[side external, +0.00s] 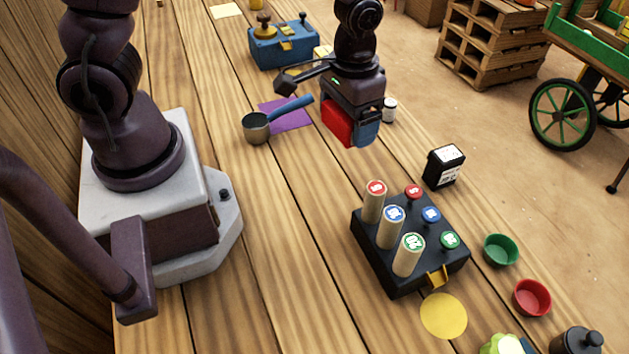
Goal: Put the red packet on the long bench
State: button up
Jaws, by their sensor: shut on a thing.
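My gripper (354,112) is in the upper middle, pointing down above the wooden plank bench (285,200). It is shut on the red packet (337,122), whose red face shows on the left under the jaws. A blue part (367,132) shows beside it on the right; I cannot tell whether it belongs to the packet. The packet appears held above the planks, apart from them. The jaws partly hide its upper part.
A black block (400,280) with several numbered pegs stands front right, near a black box (443,165) and green (500,249) and red (532,297) bowls. A ladle (257,127) lies by a purple sheet (287,115). Middle planks are clear.

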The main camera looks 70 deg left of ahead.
aim_at(320, 203)
jog(key=s+d+f+n, duration=0.1)
jog(key=s+f+n, duration=0.4)
jog(key=n, duration=0.7)
jog(key=shift+s+d+n, duration=0.15)
jog(key=shift+d+n, duration=0.15)
jog(key=shift+f, duration=4.75)
jog(key=shift+f, duration=0.15)
jog(key=o, duration=0.8)
